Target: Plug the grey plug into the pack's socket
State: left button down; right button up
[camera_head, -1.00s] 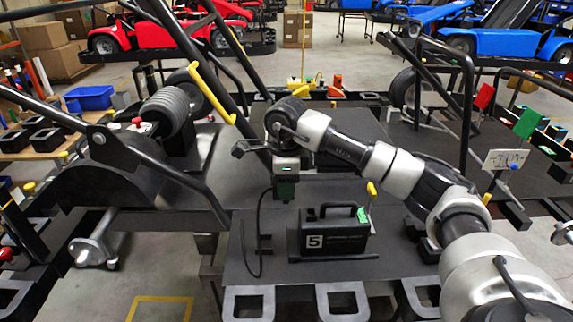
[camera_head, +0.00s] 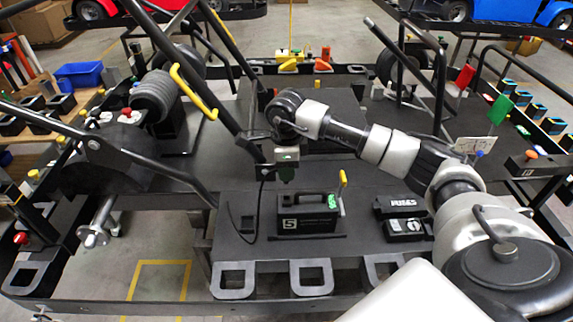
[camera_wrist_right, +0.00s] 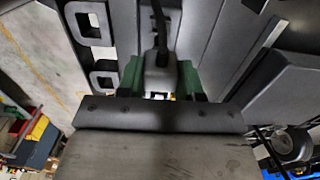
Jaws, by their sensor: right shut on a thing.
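The pack (camera_head: 309,222) is a black box with a handle, a white 5 on its front and a yellow-handled lever at its right. It stands on the dark bench top. My right gripper (camera_head: 287,176) is above and behind the pack's left part, pointing down. In the right wrist view, its green fingers (camera_wrist_right: 160,82) are shut on the grey plug (camera_wrist_right: 159,76), with a black cable running from it. In the head view the plug is hard to make out, and the cable hangs down left of the pack. I cannot make out the socket. My left gripper is not in view.
A black box marked FUSES (camera_head: 400,206) lies right of the pack. A black frame bar with a yellow handle (camera_head: 193,92) rises behind on the left. Bench top in front of the pack is narrow.

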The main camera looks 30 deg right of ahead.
aim_at(287, 183)
jog(key=shift+d+f+b, duration=0.1)
jog(key=shift+f+b, duration=0.1)
jog(key=shift+b, duration=0.15)
jog(key=shift+f+b, duration=2.2)
jog(key=shift+f, duration=0.5)
jog(key=shift+b, duration=0.45)
jog(key=shift+f+b, duration=1.05)
jog(key=shift+f, duration=0.3)
jog(key=o, duration=1)
